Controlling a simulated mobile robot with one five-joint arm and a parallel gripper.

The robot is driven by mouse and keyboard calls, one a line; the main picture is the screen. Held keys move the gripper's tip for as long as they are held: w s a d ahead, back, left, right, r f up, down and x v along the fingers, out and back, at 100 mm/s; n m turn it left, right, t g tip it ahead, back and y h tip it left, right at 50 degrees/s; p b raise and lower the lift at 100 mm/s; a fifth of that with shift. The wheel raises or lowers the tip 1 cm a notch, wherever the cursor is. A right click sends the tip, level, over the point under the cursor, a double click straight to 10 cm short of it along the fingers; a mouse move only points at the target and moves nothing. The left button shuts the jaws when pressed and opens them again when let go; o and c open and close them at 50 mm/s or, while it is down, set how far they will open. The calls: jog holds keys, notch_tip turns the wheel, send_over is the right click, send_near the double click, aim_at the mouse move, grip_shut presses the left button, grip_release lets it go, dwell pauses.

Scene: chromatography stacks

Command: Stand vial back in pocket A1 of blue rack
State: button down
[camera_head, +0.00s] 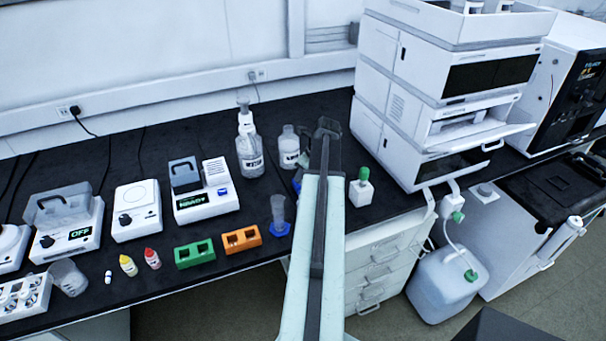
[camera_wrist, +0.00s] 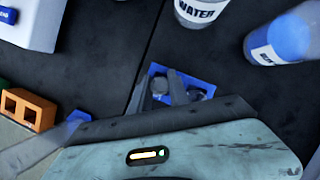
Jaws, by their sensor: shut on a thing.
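The blue rack (camera_wrist: 157,69) lies under my gripper in the wrist view, its near side hidden by my gripper body. In the head view only a sliver of the rack (camera_head: 297,181) shows left of my arm. My gripper (camera_wrist: 159,86) has its two grey fingers over the left part of the rack, shut on a small grey vial (camera_wrist: 160,87). Whether the vial's foot is inside a pocket or above it I cannot tell. A dark pocket with something greyish shows right of the fingers. In the head view my arm hides the fingers and vial.
A WATER bottle (camera_wrist: 203,10) and a bottle with blue liquid (camera_wrist: 283,38) stand behind the rack. An orange rack (camera_head: 242,239) and a green rack (camera_head: 195,253) sit to the left, near a blue-based cylinder (camera_head: 279,215). A green-capped bottle (camera_head: 361,188) stands right of my arm.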

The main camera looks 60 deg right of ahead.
jog(key=shift+f+b, duration=0.3)
jog(key=shift+b, duration=0.05)
jog(key=shift+s+a+f, duration=0.1)
jog(key=shift+s+a, duration=0.05)
jog(key=shift+a, duration=0.1)
jog(key=c, duration=1.3)
grip_release()
jog(key=shift+c, duration=0.2)
jog(key=c, duration=0.3)
jog(key=o, duration=0.3)
jog(key=shift+s+b, duration=0.1)
jog(key=shift+b, duration=0.2)
jog(key=shift+w+r+p, duration=0.25)
jog(key=shift+r+p, duration=0.65)
jog(key=shift+p, duration=0.3)
jog(key=r+p, duration=0.5)
jog(key=shift+d, duration=0.25)
